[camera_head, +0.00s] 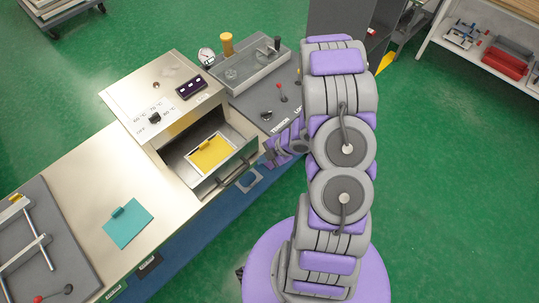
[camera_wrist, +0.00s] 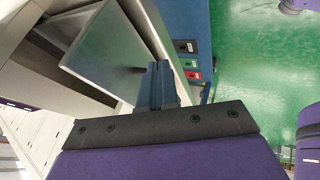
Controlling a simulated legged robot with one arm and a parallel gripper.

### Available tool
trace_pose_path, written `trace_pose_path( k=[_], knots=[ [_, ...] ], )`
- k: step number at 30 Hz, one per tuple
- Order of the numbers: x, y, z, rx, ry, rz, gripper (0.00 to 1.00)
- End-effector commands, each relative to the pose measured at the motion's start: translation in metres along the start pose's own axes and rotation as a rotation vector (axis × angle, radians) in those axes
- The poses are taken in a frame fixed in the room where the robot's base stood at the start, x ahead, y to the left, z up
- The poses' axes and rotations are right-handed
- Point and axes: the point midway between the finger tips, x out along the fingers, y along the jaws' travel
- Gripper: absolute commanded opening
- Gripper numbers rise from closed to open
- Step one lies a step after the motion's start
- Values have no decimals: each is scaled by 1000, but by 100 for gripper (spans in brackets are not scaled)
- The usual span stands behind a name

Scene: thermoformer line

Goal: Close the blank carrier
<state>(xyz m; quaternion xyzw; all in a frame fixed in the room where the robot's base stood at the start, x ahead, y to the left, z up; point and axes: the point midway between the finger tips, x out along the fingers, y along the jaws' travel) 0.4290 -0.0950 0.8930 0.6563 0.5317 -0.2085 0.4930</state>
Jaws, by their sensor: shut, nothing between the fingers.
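The blank carrier (camera_head: 188,172) is a metal drawer pulled out of the front of the steel oven unit (camera_head: 155,105). A yellow sheet (camera_head: 212,158) with a small tab lies in it. A dark bar handle (camera_head: 236,173) runs along its front. My gripper (camera_head: 270,158) is at the right end of the carrier's front. In the wrist view my gripper's fingers (camera_wrist: 160,75) are together and empty, beside a grey metal panel (camera_wrist: 115,55), likely the carrier's front. I cannot tell whether they touch it.
A teal sheet (camera_head: 129,223) lies on the steel bench top left of the oven unit. A dark plate with levers (camera_head: 275,104) and a clear-covered box (camera_head: 247,68) stand right of it. Green floor (camera_head: 450,190) is open to the right.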

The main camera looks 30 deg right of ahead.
Motion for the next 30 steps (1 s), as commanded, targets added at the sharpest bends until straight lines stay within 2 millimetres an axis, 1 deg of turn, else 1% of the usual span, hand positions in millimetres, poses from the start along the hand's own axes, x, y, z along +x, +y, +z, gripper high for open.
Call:
trace_pose_path(
  k=[1, 3, 4, 6, 9, 15, 26, 30],
  knots=[
    [13, -1, -1, 1, 4, -1, 0],
    [26, -2, -1, 3, 3, -4, 0],
    [30, -1, -1, 2, 2, -5, 0],
    [32, 12, -1, -3, 0, -3, 0],
    [37, 25, -2, -3, -3, 0, 0],
    [42, 35, -1, -1, -4, -1, 0],
    [42, 35, 0, 1, -2, -1, 0],
    [43, 40, -1, 0, -2, -2, 0]
  ],
)
